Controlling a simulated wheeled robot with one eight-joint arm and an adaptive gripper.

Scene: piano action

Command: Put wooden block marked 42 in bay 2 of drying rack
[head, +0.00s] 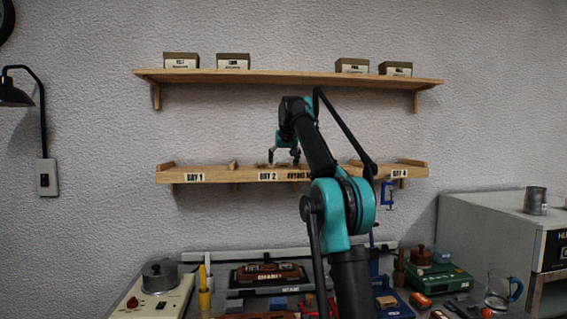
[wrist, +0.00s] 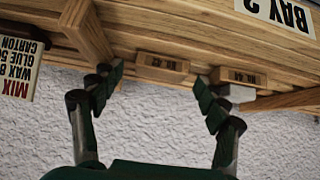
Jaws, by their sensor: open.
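The drying rack (head: 215,177) is a wooden wall shelf with labels BAY 1, BAY 2 and BAY 4 on its front. My gripper (head: 285,158) is at the rack, just above and right of the BAY 2 label (head: 268,177). In the wrist view the picture is upside down, and my gripper (wrist: 160,85) is open. A second labelled block (wrist: 240,77) lies beside the right fingertip. Their numbers are too small to read, so I cannot tell which is 42.
A wooden divider (wrist: 88,30) stands by the left finger. An upper shelf (head: 285,77) carries several labelled boxes. The workbench below holds a pot (head: 160,275), a yellow bottle and tools. A grey cabinet (head: 480,235) stands at right.

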